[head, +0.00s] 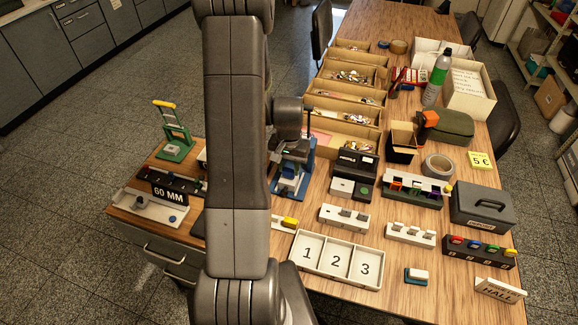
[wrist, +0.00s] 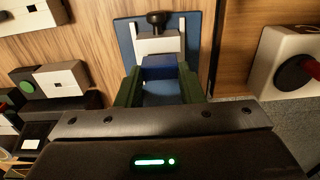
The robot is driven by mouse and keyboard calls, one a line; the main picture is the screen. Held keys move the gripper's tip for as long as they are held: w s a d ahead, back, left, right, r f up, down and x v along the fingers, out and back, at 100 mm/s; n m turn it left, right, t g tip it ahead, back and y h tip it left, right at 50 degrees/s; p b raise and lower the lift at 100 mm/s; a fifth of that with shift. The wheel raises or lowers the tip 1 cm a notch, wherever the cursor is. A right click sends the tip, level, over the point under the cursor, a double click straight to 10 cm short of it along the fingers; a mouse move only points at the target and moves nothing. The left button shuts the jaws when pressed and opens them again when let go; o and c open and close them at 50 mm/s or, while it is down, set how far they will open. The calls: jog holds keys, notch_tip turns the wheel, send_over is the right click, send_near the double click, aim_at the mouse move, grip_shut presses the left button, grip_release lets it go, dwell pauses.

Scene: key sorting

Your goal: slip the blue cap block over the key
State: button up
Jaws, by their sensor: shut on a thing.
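In the wrist view my gripper (wrist: 160,80) has its two green fingers closed on the blue cap block (wrist: 158,68). The block is directly in front of a white holder (wrist: 160,44) with a black knob on top, on a blue base plate (wrist: 126,38). I cannot tell whether the block touches the holder. I cannot make out the key; the block and fingers may hide it. In the head view my gripper is low over the blue stand (head: 288,186), partly covered by my arm.
A black and white box with a green button (head: 352,178) stands right of the stand. A white tray marked 1, 2, 3 (head: 335,259) lies in front. Long sorting boxes (head: 345,92) are behind.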

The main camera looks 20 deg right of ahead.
jog(key=o, duration=1)
jog(key=shift+f, duration=0.1)
notch_tip(320, 180, up, 14)
jog(key=shift+s+f+b, duration=0.1)
jog(key=shift+b, duration=0.3)
notch_tip(320, 180, down, 14)
jog(key=shift+r+p, duration=0.1)
jog(key=shift+p, duration=0.3)
jog(key=shift+r, duration=0.15)
